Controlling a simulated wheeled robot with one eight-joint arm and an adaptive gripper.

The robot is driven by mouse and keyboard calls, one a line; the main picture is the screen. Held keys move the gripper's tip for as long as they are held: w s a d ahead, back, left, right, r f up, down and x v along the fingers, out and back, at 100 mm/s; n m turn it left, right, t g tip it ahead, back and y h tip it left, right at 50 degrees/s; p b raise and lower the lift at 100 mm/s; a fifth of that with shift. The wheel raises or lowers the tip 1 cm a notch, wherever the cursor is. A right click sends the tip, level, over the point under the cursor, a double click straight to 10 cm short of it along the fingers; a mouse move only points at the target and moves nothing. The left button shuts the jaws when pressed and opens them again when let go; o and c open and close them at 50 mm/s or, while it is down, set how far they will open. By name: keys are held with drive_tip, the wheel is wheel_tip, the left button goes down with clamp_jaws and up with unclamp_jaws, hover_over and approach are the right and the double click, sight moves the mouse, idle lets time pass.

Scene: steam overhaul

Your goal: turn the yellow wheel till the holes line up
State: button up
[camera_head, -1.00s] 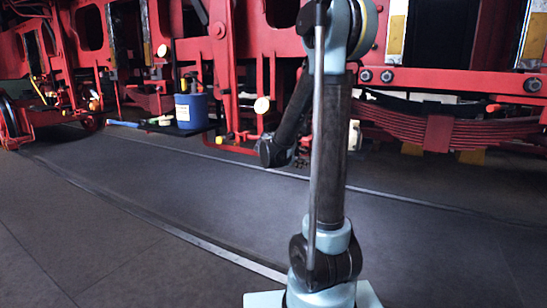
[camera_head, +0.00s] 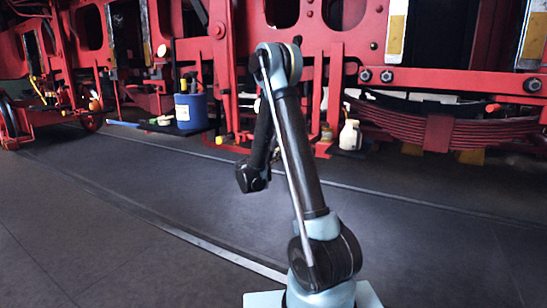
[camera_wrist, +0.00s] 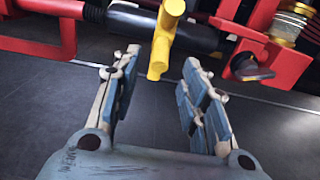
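In the wrist view a yellow piece (camera_wrist: 164,45) sits on a black shaft between red frame parts, with a short stub pointing toward me. I cannot make out a full wheel rim or any holes. My gripper (camera_wrist: 160,65) is open, one blue-grey finger on each side of the stub's lower end. The stub shows in the gap, and I see no finger touching it. In the head view my gripper's fingers are hidden behind my wrist; a small yellow part (camera_head: 220,140) shows just left of it, low on the red frame.
A red bar (camera_wrist: 40,45) runs on the left and a brass-coloured fitting (camera_wrist: 288,25) stands at right. In the head view a blue tub (camera_head: 190,111), a white bottle (camera_head: 350,136) and a leaf spring (camera_head: 440,130) line the red frame. The floor in front is clear.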

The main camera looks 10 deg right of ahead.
drive_tip(key=shift+x, duration=2.95)
clamp_jaws()
drive_tip(key=shift+r, duration=0.2)
drive_tip(key=shift+s+a+r, duration=0.1)
drive_tip(key=shift+r, duration=0.55)
drive_tip(key=shift+s+a+r, duration=0.1)
drive_tip(key=shift+r, duration=0.55)
drive_tip(key=shift+r, duration=0.15)
